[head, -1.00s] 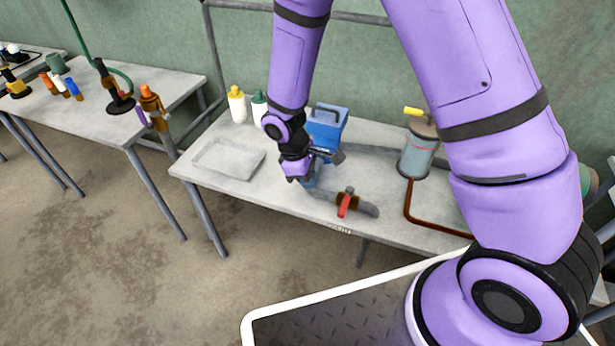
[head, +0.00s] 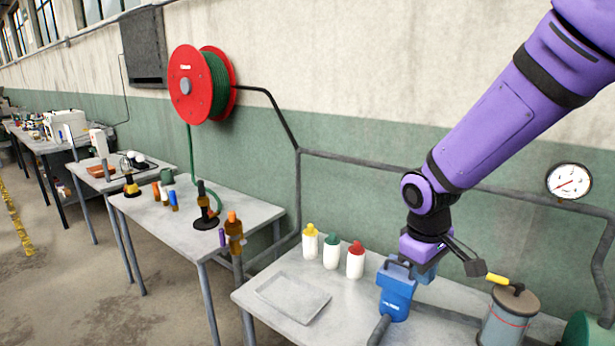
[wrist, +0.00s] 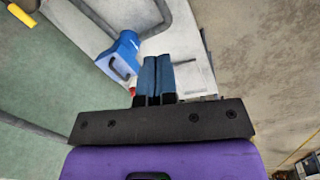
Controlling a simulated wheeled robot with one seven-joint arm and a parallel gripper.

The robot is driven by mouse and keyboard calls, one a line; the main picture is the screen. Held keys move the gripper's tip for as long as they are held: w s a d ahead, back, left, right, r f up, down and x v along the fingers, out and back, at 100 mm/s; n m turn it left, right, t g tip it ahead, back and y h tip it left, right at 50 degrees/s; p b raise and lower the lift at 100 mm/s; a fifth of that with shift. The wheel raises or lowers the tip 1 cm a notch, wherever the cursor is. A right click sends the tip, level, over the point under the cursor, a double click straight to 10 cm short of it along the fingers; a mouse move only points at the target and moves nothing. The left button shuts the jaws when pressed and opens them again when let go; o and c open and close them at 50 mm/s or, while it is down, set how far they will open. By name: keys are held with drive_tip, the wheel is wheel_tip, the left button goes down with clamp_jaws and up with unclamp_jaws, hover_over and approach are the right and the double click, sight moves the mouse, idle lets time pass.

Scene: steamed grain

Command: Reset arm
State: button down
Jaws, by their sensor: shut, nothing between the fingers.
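My arm is purple and reaches in from the upper right of the head view. My gripper (head: 427,274) points down over the right-hand table (head: 345,320), just behind and to the right of a blue box with a handle (head: 396,298). In the wrist view my gripper (wrist: 158,60) shows two blue fingers pressed together with nothing between them. The blue box is also in the wrist view (wrist: 122,55), left of the fingertips. In the head view it overlaps the gripper, so I cannot tell the exact gap.
A shallow grey tray (head: 293,298) and bottles with yellow (head: 310,243), green (head: 332,252) and red (head: 355,261) caps stand left of the box. A grey canister (head: 509,318) stands to the right. A pressure gauge (head: 569,181) and pipes line the wall.

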drive_tip(key=s+d+r+m+t, duration=0.2)
drive_tip(key=s+d+r+m, duration=0.1)
drive_tip(key=s+r, duration=0.6)
drive_tip(key=s+d+r+m+t+y, duration=0.1)
drive_tip(key=s+d+r+m, duration=0.3)
drive_tip(key=s+r, duration=0.4)
drive_tip(key=shift+s+d+r+t, duration=0.35)
drive_tip(key=shift+s+d+t, duration=0.35)
drive_tip(key=shift+t, duration=0.2)
